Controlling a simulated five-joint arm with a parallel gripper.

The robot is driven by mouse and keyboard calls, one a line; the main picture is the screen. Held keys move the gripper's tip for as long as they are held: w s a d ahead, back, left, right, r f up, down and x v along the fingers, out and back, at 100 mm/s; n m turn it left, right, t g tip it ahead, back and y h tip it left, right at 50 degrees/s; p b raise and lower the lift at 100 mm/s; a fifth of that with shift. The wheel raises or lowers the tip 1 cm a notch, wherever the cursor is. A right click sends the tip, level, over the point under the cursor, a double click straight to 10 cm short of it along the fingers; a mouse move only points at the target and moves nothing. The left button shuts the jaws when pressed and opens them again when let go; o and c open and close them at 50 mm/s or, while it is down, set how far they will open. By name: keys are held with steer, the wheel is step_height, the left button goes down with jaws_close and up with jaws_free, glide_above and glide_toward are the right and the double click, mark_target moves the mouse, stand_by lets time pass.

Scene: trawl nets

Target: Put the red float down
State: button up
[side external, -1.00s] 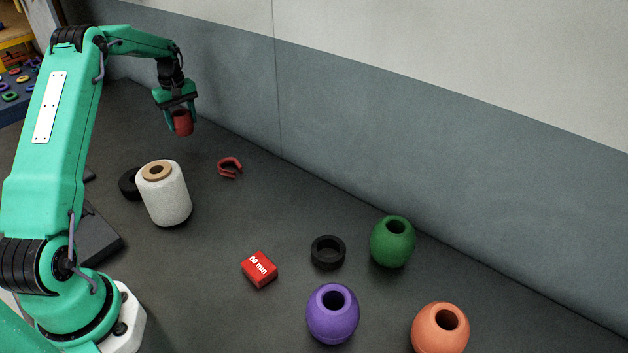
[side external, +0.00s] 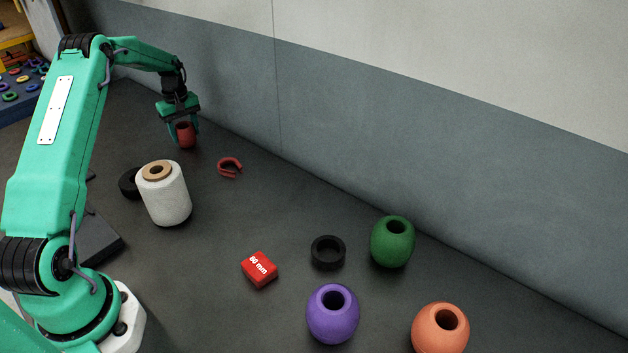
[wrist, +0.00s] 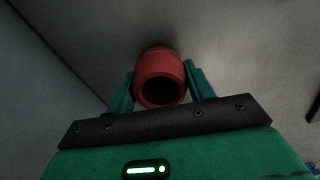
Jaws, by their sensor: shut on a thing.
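The red float (side external: 186,136) is a small barrel shape with a hole through it. My gripper (side external: 184,133) is shut on it, one finger on each side, near the wall at the back left in the side view. The float is low, at or just above the dark floor; I cannot tell whether it touches. In the wrist view the red float (wrist: 160,77) sits between the two green fingers of my gripper (wrist: 158,85), its dark hole facing the camera.
Floor between is clear.

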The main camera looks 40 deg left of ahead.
mark_target(183, 125)
steer(key=shift+f, duration=0.1)
steer(key=o, duration=1)
steer(key=shift+c, duration=0.2)
step_height(183, 125, up, 12)
steer(key=shift+r, duration=0.2)
